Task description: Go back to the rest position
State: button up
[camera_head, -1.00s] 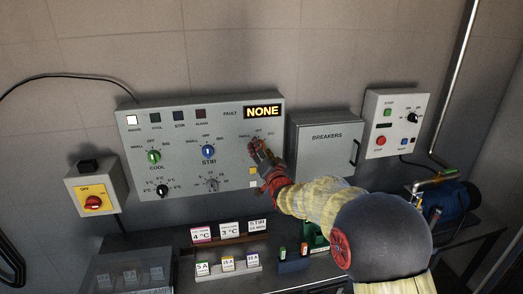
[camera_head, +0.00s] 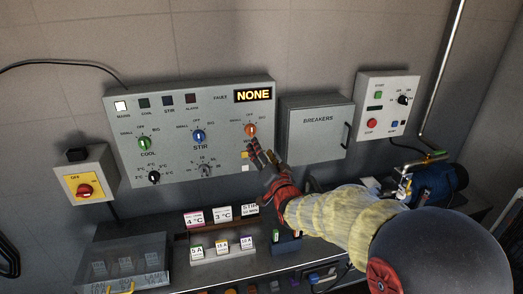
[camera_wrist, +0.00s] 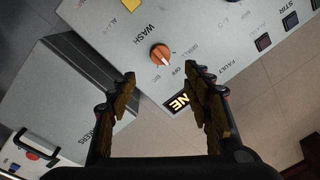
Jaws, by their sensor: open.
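My gripper (camera_head: 262,158) is open and empty, just below and in front of the orange WASH knob (camera_head: 250,130) on the grey control panel (camera_head: 120,150). In the wrist view the two fingers of my gripper (camera_wrist: 160,88) stand apart, with the WASH knob (camera_wrist: 160,54) beyond them and not touched. The knob's white mark points toward OFF in the wrist view. The panel's fault display (camera_head: 253,95) reads NONE. The green COOL knob (camera_head: 144,143) and the blue STIR knob (camera_head: 198,136) are uncovered to the left. My arm comes in from the lower right.
A closed BREAKERS box (camera_head: 316,130) hangs right of the panel, with a smaller control box (camera_head: 388,104) beyond it. A yellow and red switch (camera_head: 85,190) is at left. Label cards (camera_head: 222,212) and a clear box (camera_head: 125,262) stand on the bench below. A blue motor (camera_head: 440,183) sits at right.

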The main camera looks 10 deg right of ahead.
notch_tip(320, 180, down, 12)
jog(key=s+d+n+g+h, duration=0.1)
jog(key=s+n+g, duration=0.15)
jog(key=g, duration=0.25)
jog(key=s+f+n+g, duration=0.2)
jog(key=s+f+g, duration=0.3)
jog(key=s, duration=0.6)
jog(key=s+r+n+g, duration=0.1)
jog(key=s+r+g, duration=0.1)
jog(key=s, duration=1)
jog(key=s+r+n+g, duration=0.2)
jog(key=s+r+g, duration=0.1)
jog(key=s, duration=0.9)
jog(key=s+a+r+t, duration=0.1)
jog(key=s+r+t, duration=0.1)
jog(key=s+r, duration=0.3)
jog(key=shift+a+r, duration=0.35)
jog(key=shift+r, duration=0.2)
jog(key=shift+w, duration=0.1)
